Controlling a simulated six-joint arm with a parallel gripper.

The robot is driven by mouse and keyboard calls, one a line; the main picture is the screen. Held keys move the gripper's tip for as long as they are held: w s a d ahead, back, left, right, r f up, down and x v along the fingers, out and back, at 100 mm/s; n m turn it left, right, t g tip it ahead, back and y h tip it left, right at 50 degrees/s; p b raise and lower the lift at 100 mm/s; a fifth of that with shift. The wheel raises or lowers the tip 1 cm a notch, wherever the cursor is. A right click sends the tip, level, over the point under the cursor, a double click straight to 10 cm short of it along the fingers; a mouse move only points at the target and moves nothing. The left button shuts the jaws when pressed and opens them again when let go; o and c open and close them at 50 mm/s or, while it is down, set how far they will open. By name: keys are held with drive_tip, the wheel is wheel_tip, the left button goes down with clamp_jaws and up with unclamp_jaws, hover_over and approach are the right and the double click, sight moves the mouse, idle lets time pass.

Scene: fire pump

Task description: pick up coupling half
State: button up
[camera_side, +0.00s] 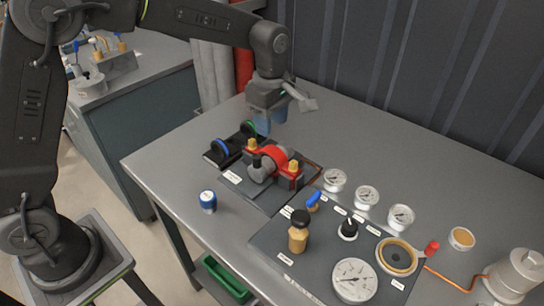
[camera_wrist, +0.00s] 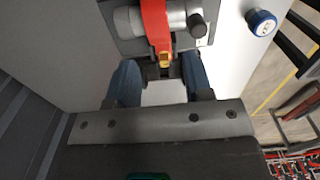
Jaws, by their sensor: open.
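My gripper (camera_side: 270,122) is open, pointing down above the table behind the red pump. No label tells which part is the coupling half. The likely parts are round black pieces on a dark stand (camera_side: 216,157) left of the pump: one with a blue ring (camera_side: 222,146) and one with a green ring (camera_side: 247,128). My gripper is just right of the green-ringed piece, apparently above it.
The red pump (camera_side: 276,156) with yellow caps is close in front of my gripper; its red part (camera_wrist: 156,22) shows in the wrist view. A blue-and-white can (camera_side: 208,201) stands at the front left. A gauge panel (camera_side: 270,237) lies at the right.

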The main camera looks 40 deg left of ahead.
sight(272, 149)
drive_tip(key=shift+w+f, duration=0.15)
drive_tip(key=shift+f, duration=3.8)
drive_tip(key=c, duration=0.7)
drive_tip(key=shift+r, duration=0.1)
drive_tip(key=shift+c, duration=0.3)
